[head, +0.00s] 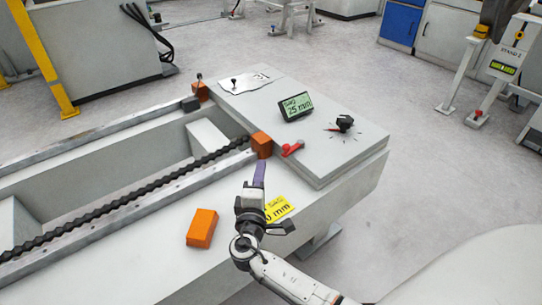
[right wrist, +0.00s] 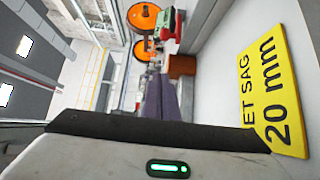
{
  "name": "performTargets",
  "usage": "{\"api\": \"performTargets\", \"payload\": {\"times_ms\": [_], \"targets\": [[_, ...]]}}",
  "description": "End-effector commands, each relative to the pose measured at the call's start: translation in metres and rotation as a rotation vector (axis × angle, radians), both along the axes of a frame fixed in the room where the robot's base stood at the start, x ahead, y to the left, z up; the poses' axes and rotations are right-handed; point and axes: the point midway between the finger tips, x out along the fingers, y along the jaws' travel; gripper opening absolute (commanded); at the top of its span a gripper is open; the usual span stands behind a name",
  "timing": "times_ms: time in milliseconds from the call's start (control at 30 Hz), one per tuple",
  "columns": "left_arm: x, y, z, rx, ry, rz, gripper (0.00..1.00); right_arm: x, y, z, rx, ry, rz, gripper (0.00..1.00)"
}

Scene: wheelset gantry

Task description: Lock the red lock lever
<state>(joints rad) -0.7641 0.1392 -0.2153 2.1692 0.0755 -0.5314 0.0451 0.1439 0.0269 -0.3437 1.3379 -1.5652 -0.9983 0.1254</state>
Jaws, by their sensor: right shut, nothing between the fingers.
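The red lock lever (head: 292,149) lies on the near left edge of the grey control panel (head: 325,165), close to an orange block (head: 262,144). My right gripper (head: 259,166) is shut and empty, its purple fingers pointing toward that block, to the lower left of the lever and apart from it. In the right wrist view the shut purple fingers (right wrist: 160,98) point at the orange-brown block (right wrist: 183,66). My left gripper is out of view.
A yellow "set sag 20 mm" sign (right wrist: 272,90) lies beside my right gripper. The panel carries a "25 mm" display (head: 296,106) and a black knob (head: 344,122). A loose orange block (head: 201,228) sits on the bench. A dark chain (head: 130,187) runs along the trough.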

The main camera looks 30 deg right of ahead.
Motion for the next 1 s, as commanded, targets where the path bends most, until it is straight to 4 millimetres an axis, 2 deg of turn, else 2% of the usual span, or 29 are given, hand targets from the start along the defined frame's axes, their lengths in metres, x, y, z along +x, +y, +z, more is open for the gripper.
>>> {"api": "performTargets", "payload": {"times_ms": [567, 633, 733, 1000], "targets": [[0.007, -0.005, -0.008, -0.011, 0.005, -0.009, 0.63, 0.078, -0.063, -0.001, -0.001, -0.001, -0.003, 0.00], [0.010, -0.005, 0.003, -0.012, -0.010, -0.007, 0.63, 0.065, -0.068, 0.001, 0.000, 0.001, -0.002, 0.00], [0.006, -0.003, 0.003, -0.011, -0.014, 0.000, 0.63, 0.054, -0.074, 0.001, 0.000, 0.001, -0.002, 0.00], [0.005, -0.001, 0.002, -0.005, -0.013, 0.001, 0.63, 0.042, -0.082, 0.001, 0.000, 0.000, -0.001, 0.00]]}}
